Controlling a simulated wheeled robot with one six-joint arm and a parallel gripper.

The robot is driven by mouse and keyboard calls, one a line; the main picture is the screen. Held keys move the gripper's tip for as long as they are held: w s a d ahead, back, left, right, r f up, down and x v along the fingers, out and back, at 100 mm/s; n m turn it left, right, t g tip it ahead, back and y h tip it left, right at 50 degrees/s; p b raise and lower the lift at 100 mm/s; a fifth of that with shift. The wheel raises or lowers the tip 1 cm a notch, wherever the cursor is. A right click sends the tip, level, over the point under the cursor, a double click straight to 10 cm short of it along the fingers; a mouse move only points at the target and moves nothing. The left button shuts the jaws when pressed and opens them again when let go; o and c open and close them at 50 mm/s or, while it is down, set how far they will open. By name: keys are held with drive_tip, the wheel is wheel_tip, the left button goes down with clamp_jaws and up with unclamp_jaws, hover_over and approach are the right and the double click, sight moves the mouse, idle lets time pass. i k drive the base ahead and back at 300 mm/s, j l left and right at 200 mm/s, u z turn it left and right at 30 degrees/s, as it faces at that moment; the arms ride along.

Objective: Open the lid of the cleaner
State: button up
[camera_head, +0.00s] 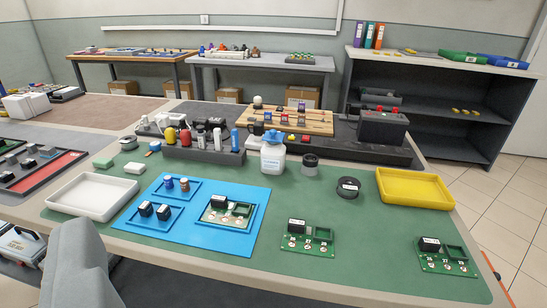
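I cannot tell for sure which thing is the cleaner. A dark box (382,131) with a white label and red spots on top stands at the back right of the green-topped table; its top looks closed. A white bottle (273,160) with a blue cap stands nearer, at the middle of the table; its cap is on. A grey rounded shape (80,270) rises at the lower left; it may be part of my arm. My gripper's fingertips do not show.
The green table (345,210) holds a white tray (95,196), a blue mat (190,237) with small parts, a yellow tray (413,189), and green circuit boards (307,241). A dark shelf (445,110) stands behind right. Tiled floor (500,215) is clear at right.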

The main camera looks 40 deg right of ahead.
sight(272, 136)
drive_tip(key=i+l+z, duration=0.25)
drive_tip(key=z, duration=0.15)
drive_tip(key=i+l+z, duration=0.15)
drive_tip(key=i+z, duration=0.2)
